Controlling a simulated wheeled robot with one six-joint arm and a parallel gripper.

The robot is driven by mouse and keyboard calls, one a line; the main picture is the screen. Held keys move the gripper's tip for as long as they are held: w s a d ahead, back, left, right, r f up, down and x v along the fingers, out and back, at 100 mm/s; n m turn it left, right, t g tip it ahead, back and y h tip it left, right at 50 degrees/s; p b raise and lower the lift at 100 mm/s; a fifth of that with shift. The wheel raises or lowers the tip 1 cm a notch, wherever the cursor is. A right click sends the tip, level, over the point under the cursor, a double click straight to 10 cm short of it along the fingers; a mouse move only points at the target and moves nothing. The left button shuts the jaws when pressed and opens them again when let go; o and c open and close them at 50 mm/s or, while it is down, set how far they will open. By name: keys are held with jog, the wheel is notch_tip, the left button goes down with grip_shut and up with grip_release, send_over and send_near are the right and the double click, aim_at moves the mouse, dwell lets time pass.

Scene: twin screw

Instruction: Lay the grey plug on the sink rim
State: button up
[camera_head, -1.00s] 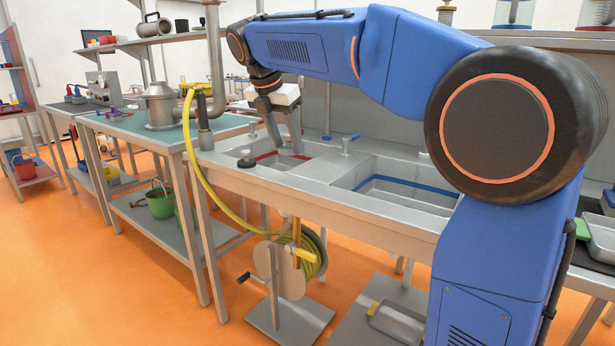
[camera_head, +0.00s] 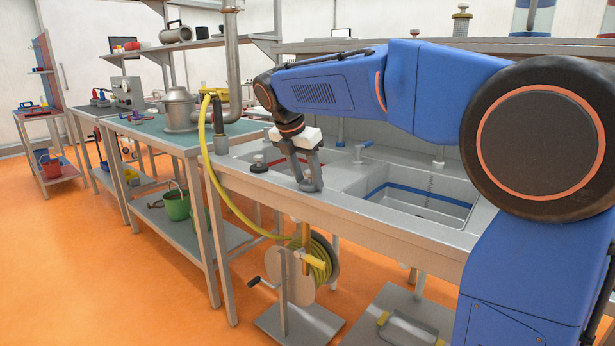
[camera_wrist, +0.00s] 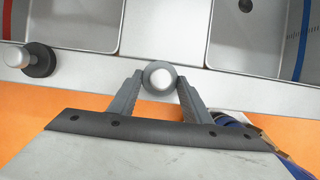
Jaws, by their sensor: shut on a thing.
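My gripper (camera_head: 309,180) is low over the front strip of the sink rim (camera_head: 345,206), near the divider between the two basins. In the wrist view its two grey fingers (camera_wrist: 158,88) are shut on the grey plug (camera_wrist: 159,77), a round grey piece with a pale knob. In that view the plug lies over the bare metal rim (camera_wrist: 100,76). I cannot tell whether its underside touches the metal. In the head view the fingers mostly hide the plug.
A dark plug with a pale knob (camera_head: 258,163) stands on the rim to the left; it also shows in the wrist view (camera_wrist: 38,61). The left basin has a red line, the right basin (camera_head: 420,204) a blue one. A yellow hose (camera_head: 208,165) hangs at the left.

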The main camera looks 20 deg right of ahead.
jog(key=shift+f, duration=0.15)
jog(key=o, duration=1.1)
jog(key=v, duration=1.2)
jog(key=shift+r, duration=0.2)
